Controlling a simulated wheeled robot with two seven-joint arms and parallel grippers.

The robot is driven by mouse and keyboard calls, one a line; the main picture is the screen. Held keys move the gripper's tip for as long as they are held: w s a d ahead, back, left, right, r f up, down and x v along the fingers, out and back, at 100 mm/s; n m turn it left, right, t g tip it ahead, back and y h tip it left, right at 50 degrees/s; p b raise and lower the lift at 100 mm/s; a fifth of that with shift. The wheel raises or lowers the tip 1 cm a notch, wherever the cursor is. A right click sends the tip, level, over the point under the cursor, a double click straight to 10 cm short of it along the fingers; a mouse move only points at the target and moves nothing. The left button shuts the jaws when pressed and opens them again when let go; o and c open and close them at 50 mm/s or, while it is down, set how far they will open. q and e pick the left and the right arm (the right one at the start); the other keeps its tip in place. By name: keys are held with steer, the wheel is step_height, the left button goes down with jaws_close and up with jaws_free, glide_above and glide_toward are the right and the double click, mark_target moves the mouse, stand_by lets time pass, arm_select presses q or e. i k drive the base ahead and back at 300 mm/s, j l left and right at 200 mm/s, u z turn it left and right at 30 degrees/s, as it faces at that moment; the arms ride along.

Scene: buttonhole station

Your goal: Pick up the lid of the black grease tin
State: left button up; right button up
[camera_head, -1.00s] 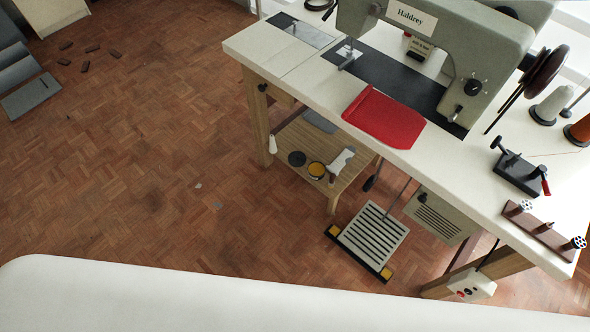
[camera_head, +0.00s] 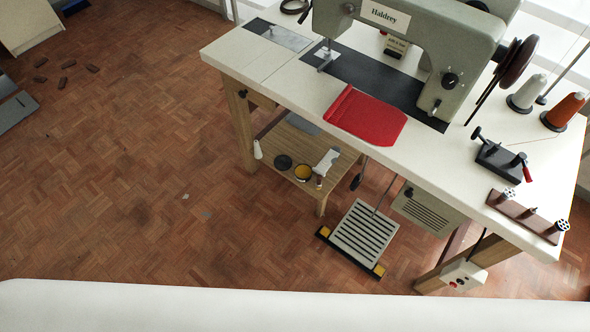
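On the low wooden shelf under the sewing table, a round black disc that looks like the tin's lid (camera_head: 283,162) lies flat at the left. Just right of it stands the open grease tin (camera_head: 303,173), dark-rimmed with yellow grease inside. The lid is off the tin and apart from it. A pale, bottle-like or cloth-like item (camera_head: 326,162) is close to the tin's right side. Neither of my grippers shows in this view.
The shelf (camera_head: 300,198) sits below the white tabletop (camera_head: 262,78), near a wooden leg (camera_head: 240,125). A slatted treadle (camera_head: 364,234) stands on the floor to the right. Parquet floor (camera_head: 130,170) is open to the left. A sewing machine (camera_head: 420,45) and red cloth (camera_head: 367,117) are on top.

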mark_target(283, 162)
steer(key=i+j+z, duration=0.1)
steer(key=j, duration=0.25)
steer(key=i+j, duration=0.35)
steer(key=i+j+z, duration=0.15)
steer(key=j, duration=0.25)
steer(key=i+j, duration=0.25)
steer(key=j, duration=0.15)
steer(key=z, duration=1.4)
